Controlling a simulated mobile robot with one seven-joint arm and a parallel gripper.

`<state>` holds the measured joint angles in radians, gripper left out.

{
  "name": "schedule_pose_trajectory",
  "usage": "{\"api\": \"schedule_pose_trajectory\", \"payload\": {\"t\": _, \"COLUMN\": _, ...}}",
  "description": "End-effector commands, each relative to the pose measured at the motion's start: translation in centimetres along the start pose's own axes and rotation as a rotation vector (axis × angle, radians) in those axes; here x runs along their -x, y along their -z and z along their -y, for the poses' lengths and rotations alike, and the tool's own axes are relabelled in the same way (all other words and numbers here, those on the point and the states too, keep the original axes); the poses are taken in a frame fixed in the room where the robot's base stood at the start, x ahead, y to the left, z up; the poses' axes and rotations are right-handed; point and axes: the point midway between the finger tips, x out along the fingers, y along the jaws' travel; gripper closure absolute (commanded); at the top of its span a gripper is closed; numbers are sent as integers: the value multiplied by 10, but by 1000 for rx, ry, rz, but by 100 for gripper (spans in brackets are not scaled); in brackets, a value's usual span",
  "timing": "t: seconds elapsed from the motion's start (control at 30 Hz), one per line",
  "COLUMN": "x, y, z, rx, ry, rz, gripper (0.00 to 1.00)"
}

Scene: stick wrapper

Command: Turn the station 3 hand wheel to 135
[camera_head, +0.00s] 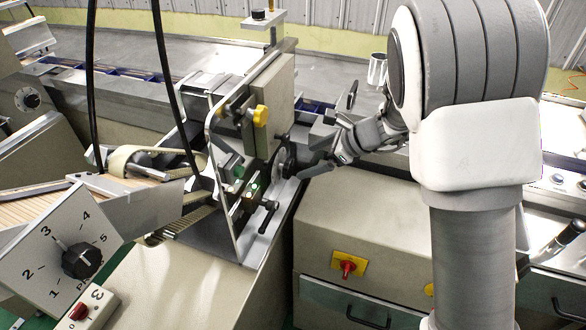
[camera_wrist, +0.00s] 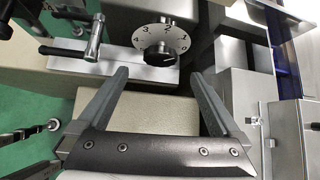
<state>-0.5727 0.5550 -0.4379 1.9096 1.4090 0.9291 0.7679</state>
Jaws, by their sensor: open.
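A clear guard panel (camera_head: 228,190) and a black lever (camera_head: 268,216) are near the wheel. A large selector panel (camera_head: 58,243) and a box marked 3 (camera_head: 97,296) are at lower left. A cabinet with a red switch (camera_head: 348,268) stands below my arm.

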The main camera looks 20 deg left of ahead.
Motion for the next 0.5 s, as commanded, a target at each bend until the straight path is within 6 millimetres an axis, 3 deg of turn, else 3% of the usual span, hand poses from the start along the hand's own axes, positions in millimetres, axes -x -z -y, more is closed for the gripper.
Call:
{"api": "schedule_pose_trajectory", "payload": {"t": 0.03, "x": -14, "y": 2, "z": -2, "rx": 1, "ry": -5, "rz": -2, "gripper": 0}}
{"api": "schedule_pose_trajectory", "payload": {"t": 0.2, "x": -46, "y": 1, "z": -1, "rx": 1, "ry": -3, "rz": -2, "gripper": 0}}
{"api": "schedule_pose_trajectory", "payload": {"t": 0.5, "x": -75, "y": 0, "z": 0, "rx": 1, "ry": 0, "rz": 0, "gripper": 0}}
